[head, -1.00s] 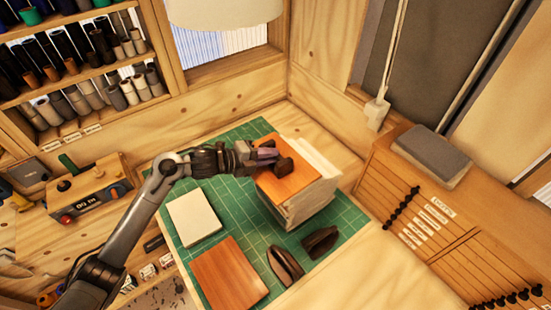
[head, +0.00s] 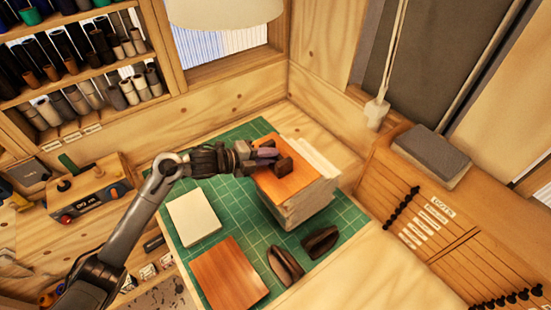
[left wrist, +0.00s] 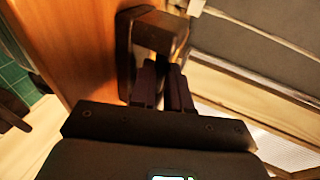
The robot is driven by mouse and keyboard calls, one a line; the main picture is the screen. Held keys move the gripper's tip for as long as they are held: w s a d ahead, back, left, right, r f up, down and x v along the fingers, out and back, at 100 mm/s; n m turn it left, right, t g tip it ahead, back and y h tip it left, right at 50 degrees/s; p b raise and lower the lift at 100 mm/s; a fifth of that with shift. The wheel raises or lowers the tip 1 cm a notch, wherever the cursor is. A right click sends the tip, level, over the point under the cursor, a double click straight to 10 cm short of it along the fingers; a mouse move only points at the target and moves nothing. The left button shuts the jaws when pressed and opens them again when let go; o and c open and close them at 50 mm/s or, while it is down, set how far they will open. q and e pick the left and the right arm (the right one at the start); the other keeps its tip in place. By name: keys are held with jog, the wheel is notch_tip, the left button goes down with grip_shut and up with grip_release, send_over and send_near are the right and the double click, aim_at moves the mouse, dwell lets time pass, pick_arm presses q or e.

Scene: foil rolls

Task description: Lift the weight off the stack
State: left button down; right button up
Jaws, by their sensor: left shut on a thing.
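A stack of pale sheets (head: 305,205) stands on the green cutting mat, with an orange-brown wooden board (head: 287,185) on top. The dark brown weight (head: 284,164) sits on that board, partly hidden by my left gripper (head: 267,153). In the left wrist view, the weight (left wrist: 150,32) is at the top centre, beside the board's orange surface (left wrist: 70,45). My left gripper's two dark fingers (left wrist: 163,85) are shut on the weight's upper part. I see no clear gap between weight and board. My right gripper is in neither view.
Two dark brown shaped blocks (head: 285,262) (head: 320,241) lie on the mat (head: 240,215) in front of the stack. A white pad (head: 194,218) and a reddish-brown board (head: 229,273) lie to the left. A slatted wooden cabinet (head: 440,230) stands at the right.

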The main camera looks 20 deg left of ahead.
pick_arm(q)
jog(key=shift+r, duration=0.25)
jog(key=shift+r, duration=0.1)
